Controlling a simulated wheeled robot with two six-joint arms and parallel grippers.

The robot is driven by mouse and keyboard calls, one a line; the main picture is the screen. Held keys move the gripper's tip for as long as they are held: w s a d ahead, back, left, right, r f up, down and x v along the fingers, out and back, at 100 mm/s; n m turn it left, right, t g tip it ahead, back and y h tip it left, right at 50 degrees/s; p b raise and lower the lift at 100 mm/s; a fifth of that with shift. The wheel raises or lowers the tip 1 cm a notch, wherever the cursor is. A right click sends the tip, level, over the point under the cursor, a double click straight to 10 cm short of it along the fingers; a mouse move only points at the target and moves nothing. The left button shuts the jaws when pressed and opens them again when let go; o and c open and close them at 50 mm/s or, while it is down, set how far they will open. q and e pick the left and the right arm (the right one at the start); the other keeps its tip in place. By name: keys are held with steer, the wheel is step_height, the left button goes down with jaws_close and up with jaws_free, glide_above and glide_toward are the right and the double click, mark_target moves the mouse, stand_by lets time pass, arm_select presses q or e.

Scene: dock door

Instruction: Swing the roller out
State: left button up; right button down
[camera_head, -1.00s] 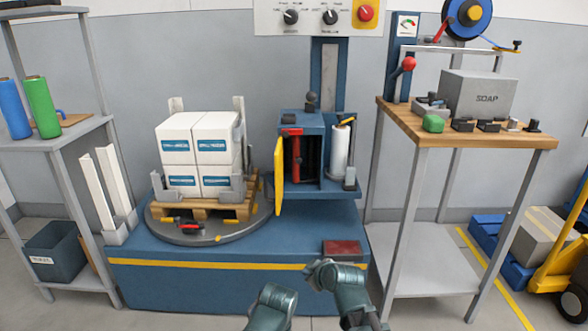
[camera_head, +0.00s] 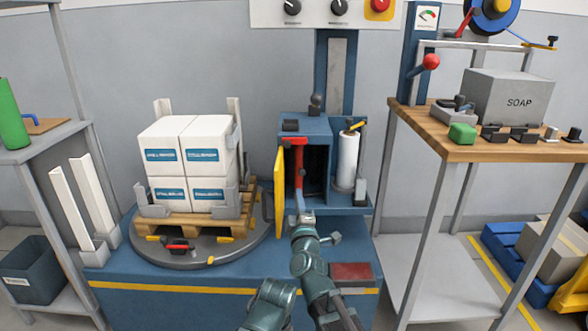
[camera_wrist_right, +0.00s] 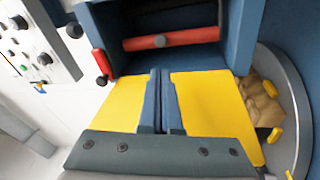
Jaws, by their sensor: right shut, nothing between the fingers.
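The red roller (camera_head: 298,165) stands upright inside the open front of the blue carriage housing (camera_head: 305,123). It also shows in the right wrist view as a red bar (camera_wrist_right: 195,36) across the dark opening, with a grey knob at its middle. The yellow door (camera_head: 280,195) stands open at the housing's left side. My right gripper (camera_head: 304,212) is at the foot of the roller, in front of the opening. Its fingers are shut and empty in the right wrist view (camera_wrist_right: 160,75), short of the red bar. I cannot tell whether they touch anything. My left gripper is out of view.
A white film roll (camera_head: 347,162) stands right of the opening. Boxes (camera_head: 187,150) on a pallet sit on the round turntable (camera_head: 195,258) at left. The wooden workbench (camera_head: 480,150) is at right. A dark red pad (camera_head: 351,272) lies on the blue base.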

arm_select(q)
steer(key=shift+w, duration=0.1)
arm_select(e)
steer(key=shift+w+r, duration=0.1)
steer(key=shift+w, duration=0.1)
arm_select(q)
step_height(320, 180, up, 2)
steer(key=shift+p, duration=1)
arm_select(e)
steer(key=d+x, duration=0.1)
steer(key=x, duration=0.8)
steer(key=shift+w+a, duration=0.35)
steer(key=shift+a, duration=0.1)
